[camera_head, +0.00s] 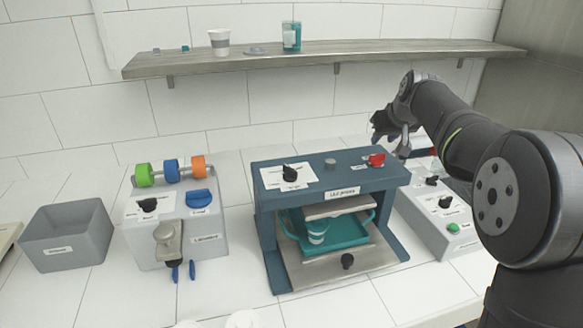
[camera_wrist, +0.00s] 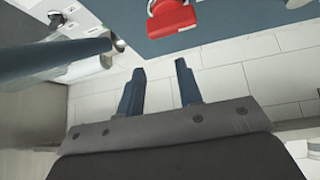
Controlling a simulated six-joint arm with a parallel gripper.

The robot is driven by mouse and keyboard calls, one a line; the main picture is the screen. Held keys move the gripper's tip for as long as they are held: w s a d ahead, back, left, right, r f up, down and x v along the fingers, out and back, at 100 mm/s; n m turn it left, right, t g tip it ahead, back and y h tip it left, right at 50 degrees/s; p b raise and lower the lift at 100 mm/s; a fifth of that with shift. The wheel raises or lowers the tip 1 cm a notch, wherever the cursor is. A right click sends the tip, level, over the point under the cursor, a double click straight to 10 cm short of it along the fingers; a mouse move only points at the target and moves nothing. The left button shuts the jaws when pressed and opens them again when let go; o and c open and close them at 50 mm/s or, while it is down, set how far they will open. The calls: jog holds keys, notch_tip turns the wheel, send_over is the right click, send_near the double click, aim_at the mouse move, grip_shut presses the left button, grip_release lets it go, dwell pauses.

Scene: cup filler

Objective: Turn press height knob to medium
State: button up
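A lid press (camera_head: 333,185) with a blue frame stands in the middle of the counter. A black knob (camera_head: 289,174) sits on a white dial card (camera_head: 305,183) at the left of its top. The dial's lettering is too small to read, so I cannot tell the setting. A red knob (camera_head: 376,160) is at the top's right; a red part (camera_wrist: 172,17) shows at the wrist view's upper edge. My gripper (camera_head: 390,142) hangs behind and above the press's right end, away from the black knob. In the wrist view, its two fingers (camera_wrist: 158,72) are apart with nothing between.
A teal tray (camera_head: 345,241) with a cup (camera_head: 317,231) is inside the press. A grey machine with colored rings (camera_head: 171,171) and a grey bin (camera_head: 66,236) stand left. A control box (camera_head: 438,207) stands right. A wall shelf (camera_head: 330,54) runs behind.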

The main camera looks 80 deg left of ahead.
jog(key=w+d+t+y, duration=0.1)
jog(key=w+d+r+m+t, duration=0.1)
jog(key=w, duration=0.1)
jog(key=w+d+t+y, duration=0.1)
jog(key=w+t, duration=0.1)
jog(key=shift+w+r+y, duration=0.15)
jog(key=shift+r+y, duration=0.15)
jog(key=shift+r, duration=0.1)
jog(key=d+r+t+y, duration=0.1)
jog(key=d+y, duration=0.1)
jog(key=n+g+y, duration=0.5)
jog(key=n+g, duration=0.2)
jog(key=g, duration=0.6)
send_near(297, 173)
jog(key=x, duration=1.2)
jog(key=shift+a, duration=0.1)
grip_shut()
